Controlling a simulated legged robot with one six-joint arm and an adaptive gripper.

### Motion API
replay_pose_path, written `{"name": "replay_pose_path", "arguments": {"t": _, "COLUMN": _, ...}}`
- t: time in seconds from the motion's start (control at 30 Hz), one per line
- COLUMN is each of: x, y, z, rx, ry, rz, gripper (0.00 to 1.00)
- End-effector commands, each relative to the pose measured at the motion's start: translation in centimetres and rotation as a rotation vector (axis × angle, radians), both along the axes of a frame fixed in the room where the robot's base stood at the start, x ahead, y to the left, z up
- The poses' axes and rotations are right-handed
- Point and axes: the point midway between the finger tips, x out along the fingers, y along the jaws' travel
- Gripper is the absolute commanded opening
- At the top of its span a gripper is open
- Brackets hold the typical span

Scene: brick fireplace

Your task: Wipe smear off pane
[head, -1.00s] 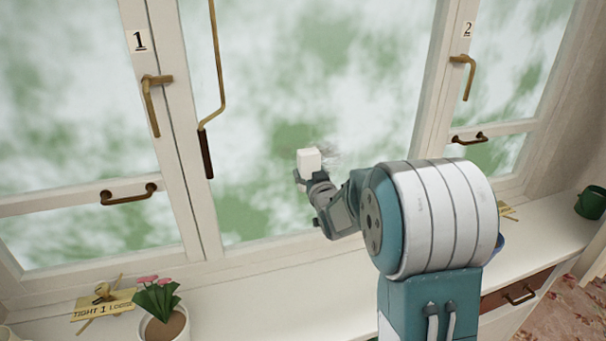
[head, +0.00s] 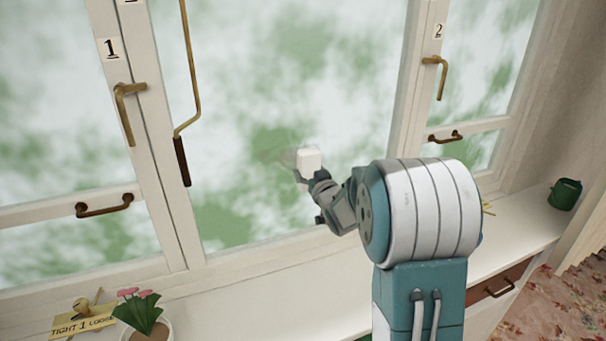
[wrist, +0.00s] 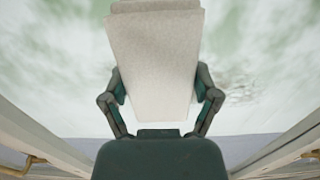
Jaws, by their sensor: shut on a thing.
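My gripper (head: 301,178) is shut on a white block-shaped wiper (head: 309,158), held up in front of the middle pane (head: 290,60). In the wrist view the wiper (wrist: 155,60) fills the space between the two dark fingers. A faint grey smear (head: 272,148) shows on the pane just left of the wiper. In the wrist view a speckled grey smudge (wrist: 238,86) shows right of the wiper. Part of the pane is hidden behind the wiper. I cannot tell if the wiper touches the glass.
A long brass handle with a dark grip (head: 183,160) hangs at the pane's left. Brass latches sit on the frames marked 1 (head: 125,105) and 2 (head: 435,75). The sill holds a flower pot (head: 150,330), a yellow sign (head: 85,321) and a green mug (head: 565,194).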

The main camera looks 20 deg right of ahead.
Motion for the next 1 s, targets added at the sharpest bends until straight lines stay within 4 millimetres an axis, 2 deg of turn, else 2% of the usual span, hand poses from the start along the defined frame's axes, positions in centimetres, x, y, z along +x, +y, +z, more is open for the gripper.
{"name": "replay_pose_path", "arguments": {"t": 0.5, "x": -0.1, "y": -3.4, "z": 0.1, "rx": -0.001, "ry": -0.002, "rz": -0.003, "gripper": 0.32}}
{"name": "replay_pose_path", "arguments": {"t": 0.77, "x": -0.1, "y": -4.2, "z": 0.1, "rx": 0.0, "ry": -0.003, "rz": -0.003, "gripper": 0.32}}
{"name": "replay_pose_path", "arguments": {"t": 1.0, "x": -0.2, "y": -6.0, "z": 0.1, "rx": -0.001, "ry": -0.003, "rz": -0.003, "gripper": 0.32}}
